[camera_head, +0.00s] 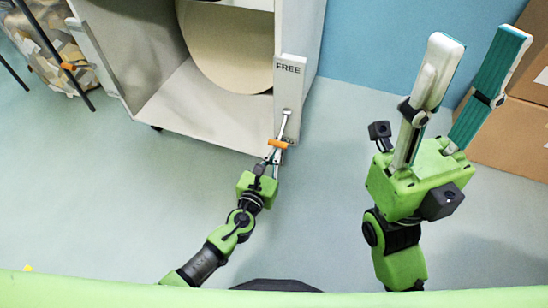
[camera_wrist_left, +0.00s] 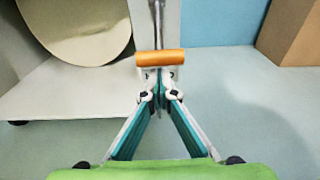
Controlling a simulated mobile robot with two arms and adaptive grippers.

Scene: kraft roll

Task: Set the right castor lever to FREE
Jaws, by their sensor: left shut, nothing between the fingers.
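The right castor lever is a metal rod with an orange grip (camera_head: 278,144), at the front of the cabinet's right post. The grip also shows in the left wrist view (camera_wrist_left: 160,58). The rod runs from the grip up the picture to the post, below the FREE label (camera_head: 288,69). My left gripper (camera_head: 274,157) is shut and empty, its tips just on the near side of the grip. In the left wrist view its fingertips (camera_wrist_left: 159,87) meet just below the grip; whether they touch it I cannot tell. My right gripper (camera_head: 472,48) is open, empty and raised at right.
The grey cabinet (camera_head: 190,105) holds a large tan roll (camera_head: 228,45). A bag of scraps (camera_head: 55,50) in a dark-legged stand is at upper left. Cardboard boxes (camera_head: 507,138) stand at right. The floor (camera_head: 318,160) between cabinet and boxes is clear.

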